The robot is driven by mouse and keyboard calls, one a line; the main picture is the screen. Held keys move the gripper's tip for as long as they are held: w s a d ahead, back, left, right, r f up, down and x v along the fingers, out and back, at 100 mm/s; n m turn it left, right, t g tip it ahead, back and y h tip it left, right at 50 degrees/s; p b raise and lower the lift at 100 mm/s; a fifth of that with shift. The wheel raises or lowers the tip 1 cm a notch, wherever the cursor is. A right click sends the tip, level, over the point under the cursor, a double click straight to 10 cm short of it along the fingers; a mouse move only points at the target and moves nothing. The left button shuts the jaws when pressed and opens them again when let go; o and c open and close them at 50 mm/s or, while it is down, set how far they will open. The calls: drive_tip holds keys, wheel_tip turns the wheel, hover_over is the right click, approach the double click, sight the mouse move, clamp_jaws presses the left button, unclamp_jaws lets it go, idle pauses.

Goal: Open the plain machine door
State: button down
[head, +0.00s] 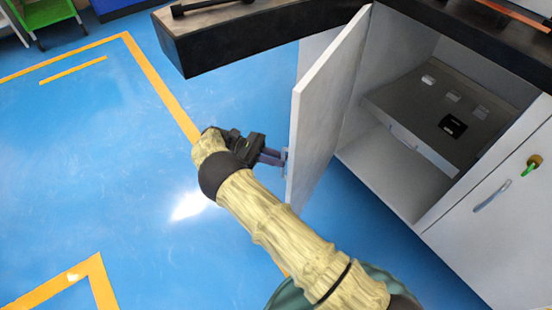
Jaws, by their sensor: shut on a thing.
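The plain machine door (325,105) is a light grey panel in the head view. It stands swung out from the cabinet, its outer face turned to the left. Its handle (285,160) is a small grey bar at the door's left edge, mostly hidden by the fingers. My gripper (277,158) is shut on the door handle, with the arm reaching up from the lower right. The cabinet interior (395,150) shows to the right of the door, with a grey box-like unit inside.
A second door (505,215) with a handle, a yellow lock and a green key is shut at the right. The dark worktop (240,38) overhangs above the open door. The blue floor (100,170) to the left is clear. A green cart (45,15) stands far left.

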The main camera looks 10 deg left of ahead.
drive_tip(key=c, duration=1.5)
unclamp_jaws()
drive_tip(key=shift+w+d, duration=0.5)
drive_tip(key=shift+w, duration=0.3)
drive_tip(key=shift+s+a, duration=0.15)
drive_tip(key=shift+r, duration=0.1)
wheel_tip(320, 180, up, 10)
drive_tip(key=p, duration=0.3)
drive_tip(key=shift+s, duration=0.1)
